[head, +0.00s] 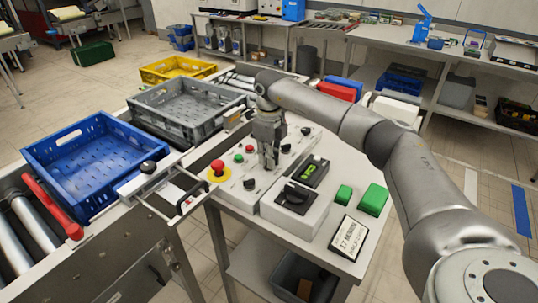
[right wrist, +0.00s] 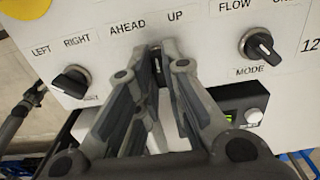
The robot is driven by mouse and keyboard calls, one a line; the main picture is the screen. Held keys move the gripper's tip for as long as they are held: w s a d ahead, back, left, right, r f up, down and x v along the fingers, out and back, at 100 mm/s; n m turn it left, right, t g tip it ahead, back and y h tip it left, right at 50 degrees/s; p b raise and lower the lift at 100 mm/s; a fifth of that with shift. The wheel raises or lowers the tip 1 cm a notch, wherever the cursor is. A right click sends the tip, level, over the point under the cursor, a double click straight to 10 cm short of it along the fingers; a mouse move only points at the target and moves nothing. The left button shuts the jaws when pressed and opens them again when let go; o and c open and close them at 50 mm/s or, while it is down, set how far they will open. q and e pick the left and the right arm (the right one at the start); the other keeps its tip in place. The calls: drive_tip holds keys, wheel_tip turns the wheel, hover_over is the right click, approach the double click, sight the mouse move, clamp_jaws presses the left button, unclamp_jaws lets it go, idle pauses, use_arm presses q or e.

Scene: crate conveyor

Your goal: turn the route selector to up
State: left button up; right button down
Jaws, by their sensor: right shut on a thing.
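The white control panel (head: 228,198) stands on a small table in the head view. My right gripper (head: 268,163) points down at it and is shut on a dark selector knob (right wrist: 157,64), which I take to be the route selector. In the right wrist view the knob sits below the labels AHEAD and UP, between the fingers of the gripper (right wrist: 160,60). The fingers hide most of the knob and any label below it, so I cannot tell exactly where it points. My left gripper is not in view.
A LEFT/RIGHT knob (right wrist: 72,83) and a MODE knob (right wrist: 260,46) flank the gripped one. A red mushroom button (head: 217,167) is on the panel's left. Blue (head: 75,150) and grey (head: 165,102) crates stand on the conveyor. Green blocks (head: 373,199) lie at right.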

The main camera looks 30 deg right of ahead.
drive_tip(key=m+p, duration=0.1)
drive_tip(key=m, duration=0.3)
drive_tip(key=shift+r+m, duration=0.1)
drive_tip(key=shift+m, duration=0.2)
drive_tip(key=shift+m+p, duration=0.55)
drive_tip(key=shift+m, duration=1.45)
drive_tip(key=c, duration=1.5)
unclamp_jaws()
drive_tip(key=shift+c, duration=0.2)
